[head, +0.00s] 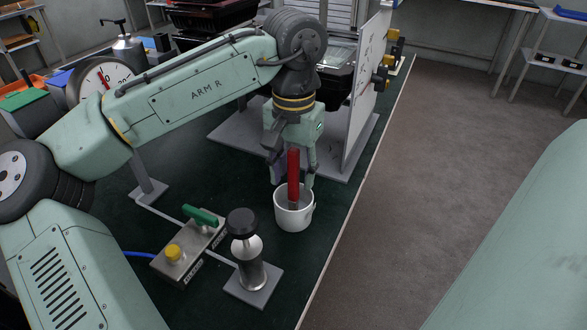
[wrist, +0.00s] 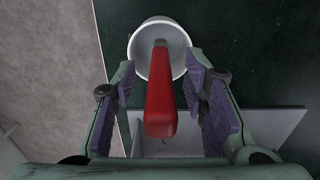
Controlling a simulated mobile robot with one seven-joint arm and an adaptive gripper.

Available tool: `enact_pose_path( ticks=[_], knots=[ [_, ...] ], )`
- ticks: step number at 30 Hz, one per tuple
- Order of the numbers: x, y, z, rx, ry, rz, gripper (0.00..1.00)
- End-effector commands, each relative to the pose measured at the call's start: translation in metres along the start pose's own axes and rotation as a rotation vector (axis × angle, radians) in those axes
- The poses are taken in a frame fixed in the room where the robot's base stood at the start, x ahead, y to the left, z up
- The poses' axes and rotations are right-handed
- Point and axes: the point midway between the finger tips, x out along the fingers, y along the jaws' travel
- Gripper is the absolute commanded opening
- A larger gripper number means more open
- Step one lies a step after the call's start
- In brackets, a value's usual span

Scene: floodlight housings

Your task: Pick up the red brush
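The red brush (head: 293,174) stands upright in a white cup (head: 294,212) on the dark green bench top, its red handle sticking up above the rim. In the wrist view the red handle (wrist: 160,95) points up toward the camera, with the white cup (wrist: 137,47) around its lower end. My gripper (head: 292,180) is above the cup, pointing down. In the wrist view my gripper (wrist: 162,105) has its purple-padded fingers apart on either side of the handle, with a gap on both sides. The brush's lower end is hidden inside the cup.
A small box with a green lever (head: 201,215) and yellow knob (head: 173,252) sits front left. A black-topped metal post (head: 246,250) on a plate stands in front of the cup. A white upright panel (head: 365,90) stands behind. The bench edge is close on the right.

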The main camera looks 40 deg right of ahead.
Motion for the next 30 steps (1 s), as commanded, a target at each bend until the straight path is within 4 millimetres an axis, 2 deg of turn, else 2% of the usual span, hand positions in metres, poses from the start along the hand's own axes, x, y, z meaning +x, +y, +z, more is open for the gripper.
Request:
enact_pose_path(
  ticks=[8,26,30],
  knots=[
    [0.0050,0.0002,-0.0002,0.000,0.001,0.000,0.40],
    [0.0047,0.0001,-0.0001,0.000,0.001,0.000,0.01],
    [0.0047,0.0001,-0.0001,0.000,0.001,0.000,0.00]
  ],
)
